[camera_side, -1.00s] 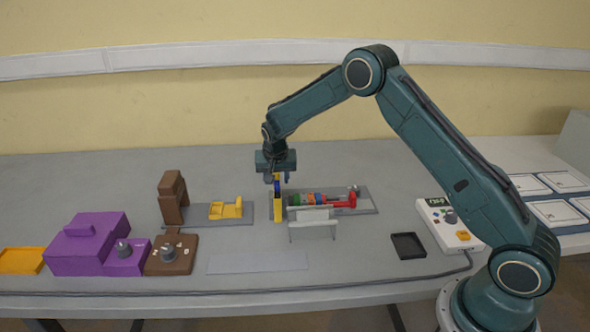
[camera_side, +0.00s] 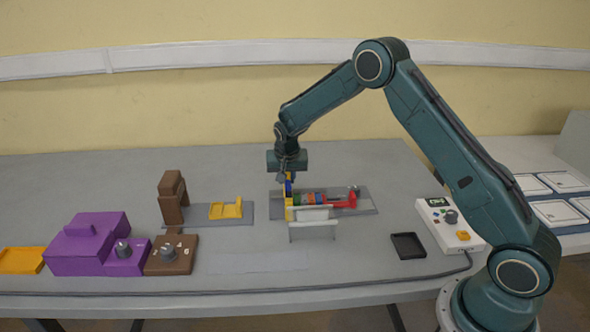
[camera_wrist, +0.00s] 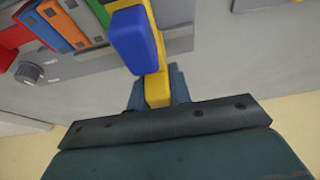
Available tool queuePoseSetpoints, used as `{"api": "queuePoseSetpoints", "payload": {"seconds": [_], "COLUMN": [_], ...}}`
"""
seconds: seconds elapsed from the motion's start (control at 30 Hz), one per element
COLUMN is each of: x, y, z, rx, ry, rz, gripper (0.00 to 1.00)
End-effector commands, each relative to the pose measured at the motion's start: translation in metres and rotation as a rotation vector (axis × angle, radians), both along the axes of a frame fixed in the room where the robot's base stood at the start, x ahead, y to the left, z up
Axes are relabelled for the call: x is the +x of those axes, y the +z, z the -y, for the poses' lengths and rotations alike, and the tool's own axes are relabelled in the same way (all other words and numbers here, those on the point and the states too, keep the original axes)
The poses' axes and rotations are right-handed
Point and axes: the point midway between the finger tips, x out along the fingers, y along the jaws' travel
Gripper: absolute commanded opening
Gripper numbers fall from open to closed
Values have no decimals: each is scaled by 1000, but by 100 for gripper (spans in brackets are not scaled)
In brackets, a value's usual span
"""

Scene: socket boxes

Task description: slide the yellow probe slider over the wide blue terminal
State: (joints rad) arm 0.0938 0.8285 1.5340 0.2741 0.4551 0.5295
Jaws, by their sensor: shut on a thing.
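The yellow probe slider (camera_side: 289,207) stands upright at the left end of the row of coloured terminals in the side view. It is also in the wrist view (camera_wrist: 157,88), beside the green terminal (camera_wrist: 122,4). My gripper (camera_side: 289,181) is shut on the slider from above. A blue block (camera_wrist: 133,42) lies against the slider in the wrist view; I cannot tell what it belongs to. Two blue bands show between the green and red terminals, one near the green (camera_wrist: 98,12) and one farther off (camera_wrist: 64,25). Which is the wide one is unclear.
A pale bracket (camera_side: 312,222) stands before the terminal row, partly hiding it. A red part (camera_side: 343,202) is at the row's right end. Left are a yellow cradle (camera_side: 226,210) and a brown post (camera_side: 172,197). A black tray (camera_side: 408,246) and a white control box (camera_side: 449,225) are right.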

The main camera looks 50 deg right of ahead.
Motion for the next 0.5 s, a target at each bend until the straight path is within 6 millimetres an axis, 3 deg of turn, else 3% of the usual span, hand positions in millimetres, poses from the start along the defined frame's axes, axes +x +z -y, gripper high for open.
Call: {"api": "queuePoseSetpoints", "payload": {"seconds": [0.3, 0.5], "x": [-42, -60], "y": [1, 1], "z": [44, 61], "rx": [-3, -2], "ry": [-6, -4], "rz": [0, 1], "gripper": [0, 0]}}
